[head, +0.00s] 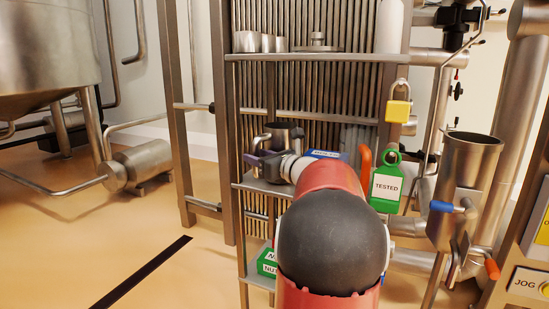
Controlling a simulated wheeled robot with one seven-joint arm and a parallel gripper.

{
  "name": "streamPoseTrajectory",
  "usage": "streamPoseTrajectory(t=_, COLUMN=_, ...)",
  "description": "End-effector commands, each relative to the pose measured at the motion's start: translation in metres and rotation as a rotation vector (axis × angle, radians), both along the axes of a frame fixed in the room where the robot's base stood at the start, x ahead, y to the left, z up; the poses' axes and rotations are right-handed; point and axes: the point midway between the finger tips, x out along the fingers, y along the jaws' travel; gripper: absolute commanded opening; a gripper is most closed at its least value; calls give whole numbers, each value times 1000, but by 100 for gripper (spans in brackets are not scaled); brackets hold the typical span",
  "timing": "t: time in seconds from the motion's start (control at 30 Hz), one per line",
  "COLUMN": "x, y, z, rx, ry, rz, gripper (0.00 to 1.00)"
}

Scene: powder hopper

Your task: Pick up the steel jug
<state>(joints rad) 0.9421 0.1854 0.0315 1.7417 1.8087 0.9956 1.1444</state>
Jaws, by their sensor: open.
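The steel jug (285,131) stands upright on the middle shelf of the rack, its dark open mouth facing up and a loop handle showing at its left side. My red arm reaches toward the shelf from the bottom of the view. My gripper (257,160) is open in front of the jug, at its lower left in the picture. The gripper and wrist hide the lower part of the jug. I cannot tell whether any finger touches it or how far the handle is from the jaws.
The middle shelf (262,187) also holds a blue labelled item (323,154). Several steel cups stand on the top shelf (330,57). A green TESTED tag (386,187) and a yellow padlock (398,110) hang at the right. The steel hopper (466,170) stands further right.

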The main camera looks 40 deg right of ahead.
Motion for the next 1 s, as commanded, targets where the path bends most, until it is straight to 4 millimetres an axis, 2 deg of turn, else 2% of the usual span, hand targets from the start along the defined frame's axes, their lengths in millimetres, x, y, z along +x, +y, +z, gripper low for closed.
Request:
streamPoseTrajectory(t=0.13, x=14, y=1, z=1, rx=-1, ry=0, rz=1, gripper=43)
streamPoseTrajectory(t=0.37, x=16, y=1, z=0, rx=-2, ry=0, rz=1, gripper=43)
streamPoseTrajectory(t=0.47, x=16, y=1, z=0, rx=-2, ry=0, rz=1, gripper=32)
streamPoseTrajectory(t=0.7, x=16, y=1, z=0, rx=-2, ry=1, rz=1, gripper=1)
streamPoseTrajectory(t=1.0, x=16, y=1, z=0, rx=-2, ry=1, rz=1, gripper=0)
